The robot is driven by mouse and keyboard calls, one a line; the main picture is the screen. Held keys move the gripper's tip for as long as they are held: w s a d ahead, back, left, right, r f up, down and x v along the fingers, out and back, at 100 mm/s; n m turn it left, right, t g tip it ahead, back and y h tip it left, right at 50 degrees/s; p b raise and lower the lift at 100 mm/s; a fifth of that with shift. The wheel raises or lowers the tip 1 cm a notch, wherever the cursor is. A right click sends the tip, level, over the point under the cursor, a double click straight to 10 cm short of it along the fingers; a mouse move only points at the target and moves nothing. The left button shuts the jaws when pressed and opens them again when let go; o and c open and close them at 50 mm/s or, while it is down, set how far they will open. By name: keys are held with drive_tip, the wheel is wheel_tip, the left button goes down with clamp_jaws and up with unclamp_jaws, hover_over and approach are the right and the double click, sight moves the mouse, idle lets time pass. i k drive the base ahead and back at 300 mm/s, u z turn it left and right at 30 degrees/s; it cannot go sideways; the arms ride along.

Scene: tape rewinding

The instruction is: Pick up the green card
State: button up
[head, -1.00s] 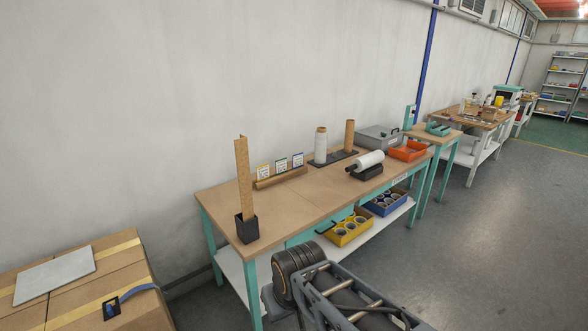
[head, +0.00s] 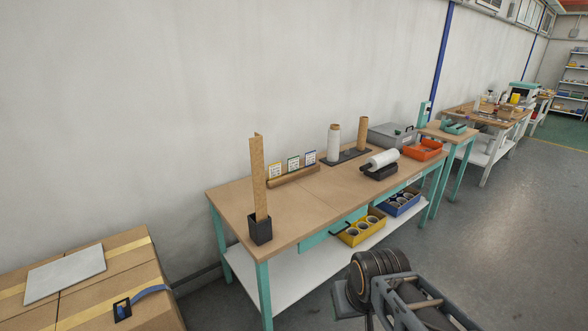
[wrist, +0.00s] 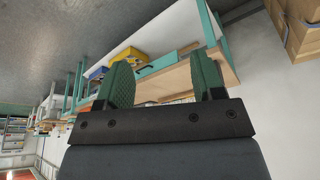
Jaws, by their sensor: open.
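The wrist view is turned over and does not clearly show the cards.
A black holder with a tall cardboard piece (head: 260,229) stands at the bench's near left corner. Rolls on a dark base (head: 348,157), a white roller (head: 383,159) and an orange tray (head: 425,150) lie to the right. A cardboard box (head: 140,284) is at lower left. The floor at right is clear.

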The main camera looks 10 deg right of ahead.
sight(293, 163)
drive_tip(key=z, duration=0.55)
drive_tip(key=k, duration=1.25)
drive_tip(key=z, duration=0.8)
drive_tip(key=i, duration=2.95)
drive_tip(key=u, duration=1.4)
drive_tip(key=i, duration=0.95)
drive_tip(key=u, duration=1.35)
drive_tip(key=i, duration=0.75)
